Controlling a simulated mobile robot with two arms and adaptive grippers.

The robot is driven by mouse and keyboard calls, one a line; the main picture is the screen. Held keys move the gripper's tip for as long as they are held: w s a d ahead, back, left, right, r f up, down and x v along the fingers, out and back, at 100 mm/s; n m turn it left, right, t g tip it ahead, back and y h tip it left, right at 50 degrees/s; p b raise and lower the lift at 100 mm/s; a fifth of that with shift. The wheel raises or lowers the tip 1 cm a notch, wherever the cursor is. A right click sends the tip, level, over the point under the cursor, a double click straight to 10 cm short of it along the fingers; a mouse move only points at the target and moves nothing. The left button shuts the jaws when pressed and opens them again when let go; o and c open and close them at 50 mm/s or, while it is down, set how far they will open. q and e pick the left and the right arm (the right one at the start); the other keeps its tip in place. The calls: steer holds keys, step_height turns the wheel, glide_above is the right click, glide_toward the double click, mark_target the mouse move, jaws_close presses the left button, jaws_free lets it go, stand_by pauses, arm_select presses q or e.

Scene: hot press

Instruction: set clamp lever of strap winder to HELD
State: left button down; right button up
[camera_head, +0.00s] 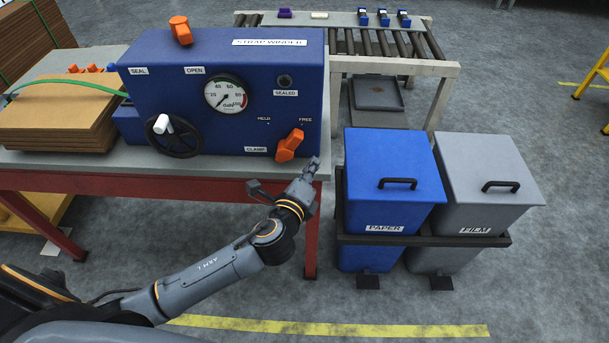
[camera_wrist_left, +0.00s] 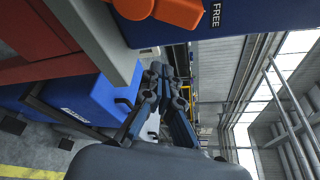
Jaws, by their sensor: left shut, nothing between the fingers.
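The blue strap winder (camera_head: 230,119) stands on the table at the left in the head view. The lever also shows at the top of the left wrist view (camera_wrist_left: 172,10). My left gripper (camera_head: 313,165) is shut and empty, just below and right of the lever, apart from it. In the left wrist view its fingers (camera_wrist_left: 160,72) are together. My right gripper is not in view.
The table (camera_head: 180,172) has its front edge just behind my left arm. A stack of cardboard (camera_head: 55,117) lies at the left. Blue PAPER (camera_head: 390,185) and grey FILM (camera_head: 485,190) bins stand right of the table. A roller conveyor (camera_head: 388,67) is at the back.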

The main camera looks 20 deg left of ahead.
mark_target(289, 146)
arm_select(q)
steer(key=shift+w+a+r+p, duration=0.35)
steer(key=shift+w+a, duration=0.3)
steer(key=shift+a, duration=0.2)
steer(key=shift+w+a+r+p, duration=0.35)
steer(key=shift+w+a, duration=0.25)
steer(key=shift+a, duration=0.2)
steer(key=shift+w, duration=0.1)
